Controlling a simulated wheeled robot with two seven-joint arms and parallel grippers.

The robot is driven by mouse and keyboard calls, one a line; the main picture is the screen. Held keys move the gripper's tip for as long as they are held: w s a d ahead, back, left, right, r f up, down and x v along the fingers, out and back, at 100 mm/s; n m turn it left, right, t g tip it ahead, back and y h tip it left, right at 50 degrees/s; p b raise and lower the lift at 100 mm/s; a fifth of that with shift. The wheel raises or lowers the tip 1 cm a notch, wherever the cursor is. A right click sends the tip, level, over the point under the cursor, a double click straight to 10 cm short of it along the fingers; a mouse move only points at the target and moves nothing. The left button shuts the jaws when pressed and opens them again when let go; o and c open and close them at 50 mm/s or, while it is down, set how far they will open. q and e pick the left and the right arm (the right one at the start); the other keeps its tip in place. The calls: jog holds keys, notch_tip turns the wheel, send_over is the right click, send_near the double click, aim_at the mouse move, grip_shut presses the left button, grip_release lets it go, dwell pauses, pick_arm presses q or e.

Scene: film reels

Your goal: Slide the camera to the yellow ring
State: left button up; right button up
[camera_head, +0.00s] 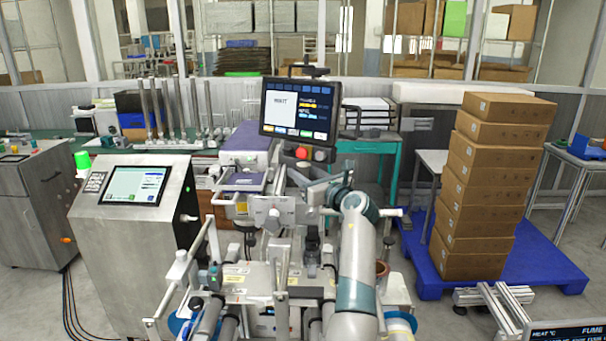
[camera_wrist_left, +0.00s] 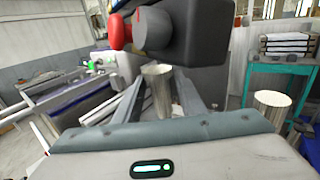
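A dark boxy body (camera_wrist_left: 200,30) with a grey cylinder (camera_wrist_left: 153,28) and a red knob (camera_wrist_left: 120,32) fills the top of the left wrist view. It may be the camera; I cannot be sure. I cannot make out a yellow ring. My right gripper is not in view.
A second post (camera_wrist_left: 270,108) stands at the right in the wrist view. In the head view a cabinet with a panel (camera_head: 135,185) is at left, and stacked cartons (camera_head: 485,190) stand on a blue pallet (camera_head: 535,270) at right. A teal table (camera_head: 375,147) is behind.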

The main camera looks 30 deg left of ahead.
pick_arm(q)
grip_shut()
jog(key=shift+f, duration=1.65)
jog(key=shift+o, duration=1.1)
grip_release()
jog(key=shift+r, duration=0.1)
